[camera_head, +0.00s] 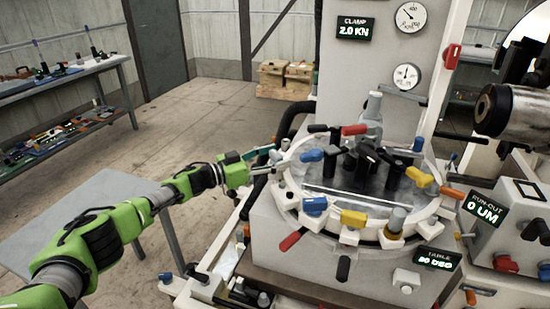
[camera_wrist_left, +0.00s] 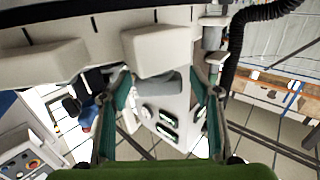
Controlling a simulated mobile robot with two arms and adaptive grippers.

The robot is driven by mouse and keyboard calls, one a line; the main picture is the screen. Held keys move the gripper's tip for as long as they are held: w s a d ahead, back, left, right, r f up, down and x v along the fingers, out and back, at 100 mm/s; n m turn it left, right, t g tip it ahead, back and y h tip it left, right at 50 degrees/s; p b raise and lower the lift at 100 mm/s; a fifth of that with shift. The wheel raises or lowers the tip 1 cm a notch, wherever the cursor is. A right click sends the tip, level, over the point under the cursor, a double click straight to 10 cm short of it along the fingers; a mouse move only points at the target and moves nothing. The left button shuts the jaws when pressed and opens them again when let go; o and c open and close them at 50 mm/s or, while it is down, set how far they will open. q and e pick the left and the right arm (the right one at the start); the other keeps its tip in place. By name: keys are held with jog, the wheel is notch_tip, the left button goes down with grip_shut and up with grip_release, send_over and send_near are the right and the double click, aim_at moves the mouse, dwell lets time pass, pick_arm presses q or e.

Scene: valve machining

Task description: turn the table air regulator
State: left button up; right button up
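My left gripper (camera_head: 266,160) is at the left rim of the round machine table (camera_head: 322,193). In the left wrist view my gripper (camera_wrist_left: 159,88) is open, with its two teal fingers spread wide. A short grey rounded part (camera_wrist_left: 160,83) shows between the fingertips, under a white block (camera_wrist_left: 160,48). It may be the air regulator's knob, but I cannot tell for sure. A gap shows between each fingertip and this part, and I cannot judge the depth. My right gripper is in neither view.
A black corrugated hose (camera_wrist_left: 238,45) runs close to the right finger. A grey side table (camera_head: 100,215) stands at left; open floor (camera_head: 190,120) lies behind.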

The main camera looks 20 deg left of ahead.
pick_arm(q)
jog(key=shift+s+a, duration=0.1)
jog(key=shift+s, duration=0.05)
jog(key=v, duration=1.1)
jog(key=shift+s+a, duration=0.25)
